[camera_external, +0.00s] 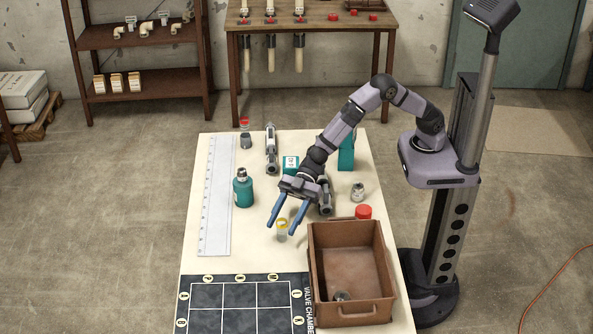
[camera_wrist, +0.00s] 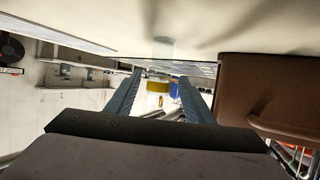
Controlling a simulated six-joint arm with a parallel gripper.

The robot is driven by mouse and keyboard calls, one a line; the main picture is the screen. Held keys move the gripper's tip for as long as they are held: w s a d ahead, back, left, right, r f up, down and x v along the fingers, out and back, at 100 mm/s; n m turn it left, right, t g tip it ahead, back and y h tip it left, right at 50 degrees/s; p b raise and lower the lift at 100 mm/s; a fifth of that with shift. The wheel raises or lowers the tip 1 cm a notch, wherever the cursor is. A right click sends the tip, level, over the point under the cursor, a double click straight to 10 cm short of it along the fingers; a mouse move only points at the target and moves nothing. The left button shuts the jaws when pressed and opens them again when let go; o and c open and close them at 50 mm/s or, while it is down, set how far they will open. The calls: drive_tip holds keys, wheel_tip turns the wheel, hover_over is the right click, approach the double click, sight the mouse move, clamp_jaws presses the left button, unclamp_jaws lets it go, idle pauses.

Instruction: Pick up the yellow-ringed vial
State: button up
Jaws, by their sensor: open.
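The yellow-ringed vial (camera_external: 281,234) stands upright on the pale table, left of the brown bin, its clear body below a yellow ring. My gripper (camera_external: 282,228) is open, its two blue fingers slanting down toward the table with the vial appearing between their tips. The vial's faint clear body is above the ring there. Whether either finger touches the vial cannot be told.
The brown bin (camera_external: 317,275) stands close right, holding a small dark metal part; its wall (camera_wrist: 270,75) is beside the right finger in the wrist view. A teal bottle (camera_external: 243,191), a ruler (camera_external: 216,200), a red-capped item (camera_external: 363,212) and a gridded mat (camera_external: 240,279) are around.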

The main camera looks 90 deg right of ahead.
sight(279, 229)
drive_tip(key=shift+p+x, duration=0.4)
drive_tip(key=shift+x, duration=2.2)
drive_tip(key=shift+w+d+r, duration=0.1)
drive_tip(key=c, duration=1.1)
